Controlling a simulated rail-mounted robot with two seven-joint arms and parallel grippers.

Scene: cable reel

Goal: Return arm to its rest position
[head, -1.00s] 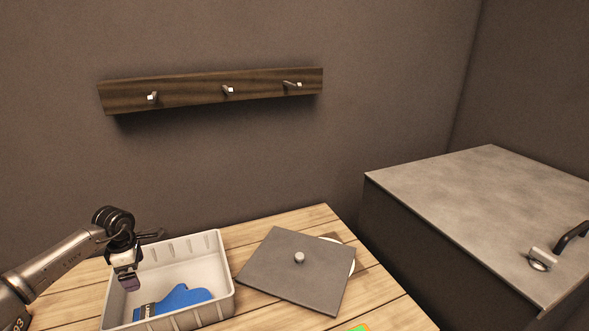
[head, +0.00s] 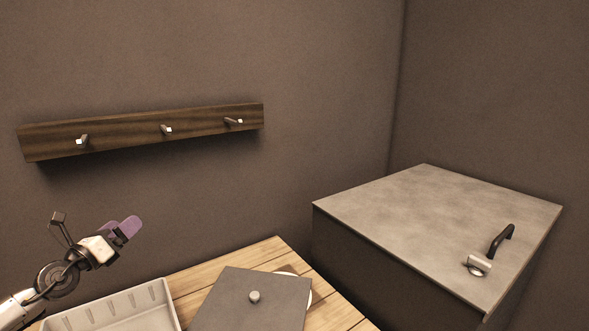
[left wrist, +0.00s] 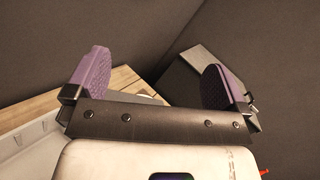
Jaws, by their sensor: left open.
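My left gripper (head: 128,228) is raised at the lower left of the head view, above the back of the white bin. Its purple finger pads point up and to the right, toward the wall. In the left wrist view the two pads of the left gripper (left wrist: 155,80) stand wide apart with nothing between them. My right gripper is not in view.
A white bin (head: 162,298) and a grey square lid with a knob (head: 235,305) are on the wooden table (head: 275,252). A wooden rack with three pegs (head: 140,133) hangs on the wall. A large grey box (head: 420,225) with a black handle (head: 502,240) stands right.

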